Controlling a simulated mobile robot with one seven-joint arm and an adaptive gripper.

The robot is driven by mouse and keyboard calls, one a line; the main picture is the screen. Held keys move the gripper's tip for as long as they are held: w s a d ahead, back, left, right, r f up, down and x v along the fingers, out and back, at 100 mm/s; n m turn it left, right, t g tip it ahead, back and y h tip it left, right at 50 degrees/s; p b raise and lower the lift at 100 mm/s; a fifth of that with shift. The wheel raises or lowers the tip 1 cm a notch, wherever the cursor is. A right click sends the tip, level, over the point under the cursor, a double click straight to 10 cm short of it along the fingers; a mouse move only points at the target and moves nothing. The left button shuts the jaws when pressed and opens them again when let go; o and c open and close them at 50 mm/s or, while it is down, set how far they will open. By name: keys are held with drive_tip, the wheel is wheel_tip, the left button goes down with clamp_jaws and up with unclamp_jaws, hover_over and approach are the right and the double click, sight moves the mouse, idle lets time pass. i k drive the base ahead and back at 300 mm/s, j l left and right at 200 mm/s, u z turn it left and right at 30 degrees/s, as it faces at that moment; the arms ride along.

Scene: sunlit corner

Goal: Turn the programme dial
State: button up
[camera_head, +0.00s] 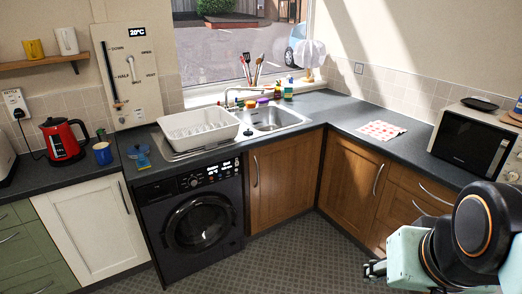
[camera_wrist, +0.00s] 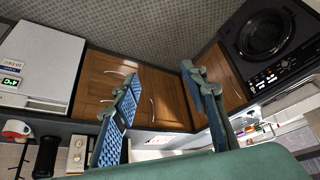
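The black washing machine (camera_head: 192,222) stands under the counter at centre left in the head view, with its round door shut. Its control panel (camera_head: 210,174) runs along the top front with lit white text; the programme dial is too small to pick out surely. The machine also shows at the upper right of the wrist view (camera_wrist: 268,35), with its panel (camera_wrist: 277,76) tilted. My gripper (camera_wrist: 158,73) is open and empty, its two blue-padded fingers apart in the wrist view. In the head view my gripper (camera_head: 374,268) is at the lower right, well away from the machine and partly hidden by my arm.
Wooden cupboards (camera_head: 283,180) stand right of the machine, a white cupboard (camera_head: 88,232) left. The tiled floor (camera_head: 290,258) before the machine is clear.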

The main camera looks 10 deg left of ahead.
sight(194, 181)
drive_tip(key=i+j, duration=0.15)
drive_tip(key=j, duration=0.25)
drive_tip(key=i+j, duration=0.15)
drive_tip(key=j, duration=0.2)
drive_tip(key=i+j+z, duration=0.1)
drive_tip(key=j, duration=0.3)
drive_tip(key=i+j, duration=0.2)
drive_tip(key=j, duration=0.15)
drive_tip(key=i+j, duration=0.1)
drive_tip(key=j, duration=0.3)
drive_tip(key=i+j, duration=0.15)
drive_tip(key=j, duration=0.25)
drive_tip(key=i+j+z, duration=0.1)
drive_tip(key=j, duration=0.3)
